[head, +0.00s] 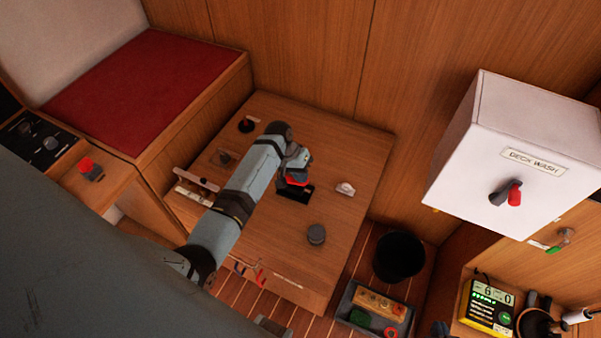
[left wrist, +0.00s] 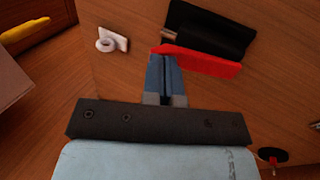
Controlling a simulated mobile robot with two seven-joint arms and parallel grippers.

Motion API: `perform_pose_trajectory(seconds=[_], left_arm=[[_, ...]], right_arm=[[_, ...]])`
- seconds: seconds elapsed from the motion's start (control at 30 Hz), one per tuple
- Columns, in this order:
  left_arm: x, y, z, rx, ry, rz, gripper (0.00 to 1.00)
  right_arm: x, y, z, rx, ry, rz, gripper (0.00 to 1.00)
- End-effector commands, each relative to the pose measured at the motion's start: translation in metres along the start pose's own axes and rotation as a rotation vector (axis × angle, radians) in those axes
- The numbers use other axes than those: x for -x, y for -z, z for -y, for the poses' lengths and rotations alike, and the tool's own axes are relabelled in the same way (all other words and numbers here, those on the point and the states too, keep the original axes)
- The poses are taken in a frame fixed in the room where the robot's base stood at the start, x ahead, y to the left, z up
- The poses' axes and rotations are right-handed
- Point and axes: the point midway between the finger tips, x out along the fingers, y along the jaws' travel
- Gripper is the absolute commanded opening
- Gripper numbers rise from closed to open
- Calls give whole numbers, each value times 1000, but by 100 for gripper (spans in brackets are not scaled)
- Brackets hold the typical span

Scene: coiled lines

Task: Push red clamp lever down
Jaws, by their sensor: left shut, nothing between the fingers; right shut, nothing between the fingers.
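The red clamp lever (head: 293,183) shows as a small red strip on its black clamp body (head: 298,196), on the wooden table top. In the left wrist view the red lever (left wrist: 205,61) lies along the near edge of the black body (left wrist: 222,38), slightly slanted. My left gripper (head: 296,178) reaches down over the clamp and hides part of it. In the left wrist view its closed fingers (left wrist: 165,56) are at the left end of the lever, empty. I cannot tell whether they touch it. My right gripper is not in view.
A white fitting (head: 345,188) and a grey knob (head: 316,234) stand on the table (head: 350,150) near the clamp. A black-based red knob (head: 246,125) is at the back left. A white deck wash box (head: 505,150) juts from the wall at right. A black bucket (head: 399,257) stands below.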

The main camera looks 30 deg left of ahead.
Motion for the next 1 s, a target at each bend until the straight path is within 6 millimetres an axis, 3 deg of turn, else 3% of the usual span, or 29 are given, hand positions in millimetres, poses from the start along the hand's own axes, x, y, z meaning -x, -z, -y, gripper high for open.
perform_pose_trajectory(seconds=[0.2, 0.4, 0.6, 1.0], left_arm=[[-1, 0, -6, -2, 88, 4, 0], [-17, 0, -6, 0, 201, 3, 0], [-26, 0, -4, 0, 198, 0, 0], [-22, 0, -6, 0, 196, 1, 0]], right_arm=[[12, 16, -1, 1, -2, 7, 0], [23, 34, -6, 5, -13, -2, 0], [24, 33, -8, 5, -18, -2, 0], [26, 33, -5, 1, -14, 5, 0]])
